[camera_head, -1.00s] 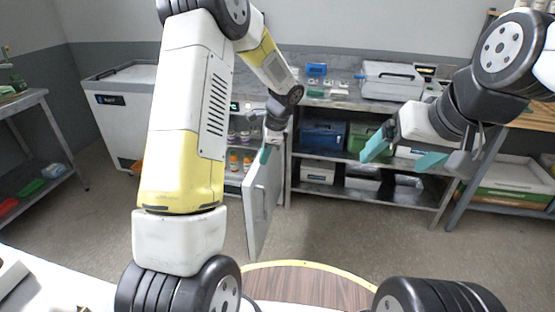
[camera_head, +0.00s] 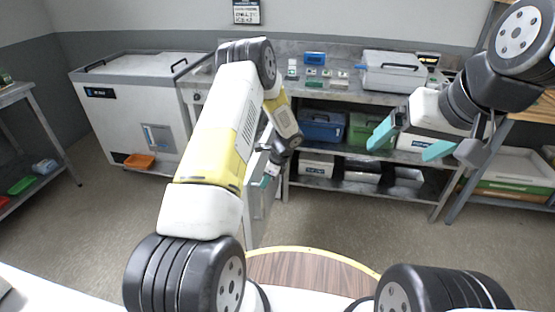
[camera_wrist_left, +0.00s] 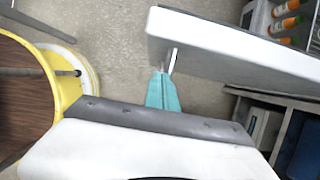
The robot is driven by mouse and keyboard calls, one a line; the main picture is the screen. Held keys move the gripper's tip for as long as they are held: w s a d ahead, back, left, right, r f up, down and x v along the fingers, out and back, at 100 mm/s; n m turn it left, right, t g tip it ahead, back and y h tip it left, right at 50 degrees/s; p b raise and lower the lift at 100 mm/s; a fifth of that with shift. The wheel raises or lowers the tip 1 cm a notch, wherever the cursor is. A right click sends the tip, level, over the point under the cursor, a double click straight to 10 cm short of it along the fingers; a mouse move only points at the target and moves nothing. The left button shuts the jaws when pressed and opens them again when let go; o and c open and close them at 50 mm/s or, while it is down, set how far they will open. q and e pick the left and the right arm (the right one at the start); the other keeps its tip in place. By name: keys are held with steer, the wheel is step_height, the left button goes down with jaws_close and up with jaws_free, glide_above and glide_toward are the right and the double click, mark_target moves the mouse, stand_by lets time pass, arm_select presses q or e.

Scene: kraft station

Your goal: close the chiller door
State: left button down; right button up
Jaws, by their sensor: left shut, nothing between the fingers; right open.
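The chiller door (camera_head: 252,218) stands open in the head view, a pale upright panel partly hidden by my left arm. In the left wrist view the white door (camera_wrist_left: 235,48) crosses the top, with a thin handle (camera_wrist_left: 173,60) sticking out from it. Bottles (camera_wrist_left: 285,15) on the chiller's shelves show past the door. My left gripper (camera_head: 266,181) is shut and empty at the door. Its teal fingertips (camera_wrist_left: 162,90) are close beside the handle; I cannot tell whether they touch it. My right gripper (camera_head: 410,142) is open and empty, in the air to the right.
A chest freezer (camera_head: 135,110) stands at the left, with an orange tray (camera_head: 139,161) at its foot. A metal bench (camera_head: 330,97) with bins on its shelves stands behind the door. A round wooden table top (camera_head: 300,272) is close in front. The floor (camera_head: 340,215) right of the door is clear.

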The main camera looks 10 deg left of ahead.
arm_select(q)
steer(key=shift+w+a+r, duration=0.1)
steer(key=shift+a+r, duration=0.1)
steer(key=shift+a, duration=1.7)
steer(key=shift+a, duration=0.1)
